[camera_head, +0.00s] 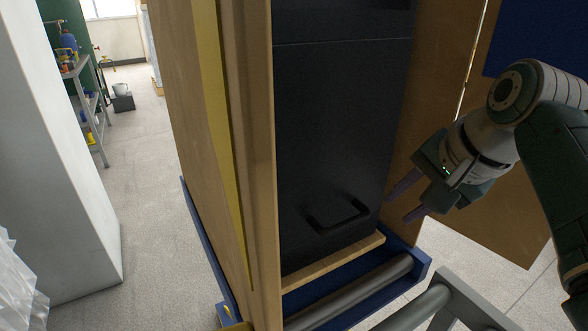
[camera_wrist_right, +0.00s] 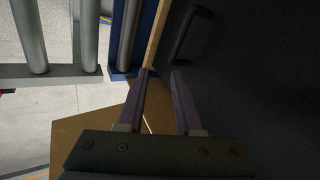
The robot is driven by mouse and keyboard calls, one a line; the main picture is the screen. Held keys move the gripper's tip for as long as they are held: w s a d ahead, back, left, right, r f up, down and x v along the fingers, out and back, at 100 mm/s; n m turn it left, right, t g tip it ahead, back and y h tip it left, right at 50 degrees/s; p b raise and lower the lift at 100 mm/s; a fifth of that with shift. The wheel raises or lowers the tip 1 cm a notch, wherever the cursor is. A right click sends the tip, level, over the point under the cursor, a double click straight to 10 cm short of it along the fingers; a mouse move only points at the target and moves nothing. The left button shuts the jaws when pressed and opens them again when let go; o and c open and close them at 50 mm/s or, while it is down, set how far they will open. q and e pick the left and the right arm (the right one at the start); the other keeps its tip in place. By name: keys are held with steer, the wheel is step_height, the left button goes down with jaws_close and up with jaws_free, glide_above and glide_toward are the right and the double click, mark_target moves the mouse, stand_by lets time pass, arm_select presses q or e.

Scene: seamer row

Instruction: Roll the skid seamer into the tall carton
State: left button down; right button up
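The seamer (camera_head: 340,120) is a tall black cabinet with a black bar handle (camera_head: 338,213) low on its front. It stands upright on a pale wooden skid (camera_head: 335,262), between the brown walls of the tall carton (camera_head: 190,90). The carton's front is open, with a flap (camera_head: 510,190) swung out to the right. My right gripper (camera_head: 399,207) is open and empty beside the seamer's lower right edge. In the right wrist view its fingertips (camera_wrist_right: 160,74) are by the seamer's dark face (camera_wrist_right: 250,80); I cannot tell whether they touch. My left gripper is not in view.
A blue frame with a grey roller (camera_head: 350,295) lies under the carton's front. A grey roller conveyor end (camera_head: 440,300) is close at bottom right. A white column (camera_head: 50,150) and a shelf (camera_head: 88,100) stand left, with clear floor (camera_head: 145,190) between column and carton.

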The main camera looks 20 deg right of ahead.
mark_target(362, 217)
steer(key=shift+w+a+f+m+t+y+b, duration=0.15)
steer(key=shift+w+f+m+y+b, duration=0.05)
steer(key=shift+w+m, duration=0.5)
steer(key=shift+w+a+f+m+t+y+b, duration=0.15)
steer(key=shift+w+m+y, duration=0.05)
steer(key=shift+w+m, duration=0.45)
steer(key=shift+f, duration=0.1)
steer(key=b+x, duration=0.4)
steer(key=x, duration=0.5)
steer(key=shift+w+f, duration=0.25)
steer(key=shift+f, duration=0.1)
jaws_close()
steer(key=shift+o, duration=1.6)
jaws_free()
